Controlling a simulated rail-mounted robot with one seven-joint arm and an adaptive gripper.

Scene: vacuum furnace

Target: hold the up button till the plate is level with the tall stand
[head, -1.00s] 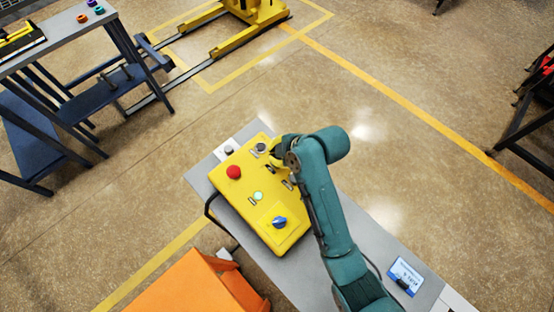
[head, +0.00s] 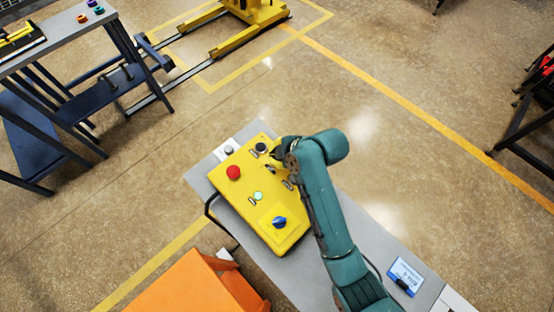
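A yellow control box (head: 250,190) lies on a grey bench (head: 330,262). On it are a red mushroom button (head: 233,173), a lit pale green button (head: 257,196), a blue rotary knob (head: 279,222) and a dark round button (head: 261,147). I cannot read which is the up button. My gripper (head: 276,152) is at the box's far right edge, beside the dark button; its fingers are small and partly hidden by my teal arm, so I cannot tell if it touches a button. A yellow lift base (head: 245,20) is at the top; its plate is not clearly in view. The tall stand cannot be identified.
A grey table (head: 60,35) with small coloured parts and blue shelves stands at left. An orange box-shaped piece (head: 195,285) is at the lower front. A blue-white card (head: 405,276) lies on the bench. The floor at centre right is open.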

